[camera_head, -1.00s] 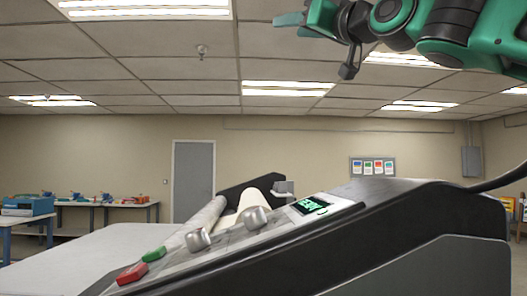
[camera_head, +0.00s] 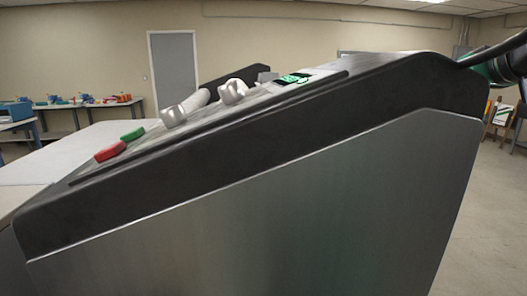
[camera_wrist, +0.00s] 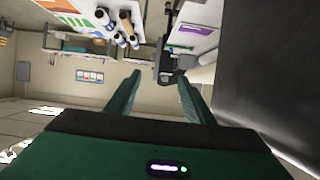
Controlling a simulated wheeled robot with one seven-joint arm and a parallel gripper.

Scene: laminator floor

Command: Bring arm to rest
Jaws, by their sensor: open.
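My gripper (camera_wrist: 157,77) shows in the wrist view with its two green fingers spread apart and nothing between them. In the head view, only a green and dark part of my arm shows at the right edge, beyond the machine's upper right corner; the gripper itself is not visible there. The laminator (camera_head: 260,215) fills the middle of the head view, with a black sloping top edge and a grey metal side. A large dark surface (camera_wrist: 265,65) stands close to the right of the fingers in the wrist view; I cannot tell whether they touch.
The laminator's panel has a red button (camera_head: 110,151), a green button (camera_head: 133,134), two knobs and a lit display (camera_head: 292,78). A bench (camera_head: 95,104) with tools stands at the back left. The wrist view looks upside down.

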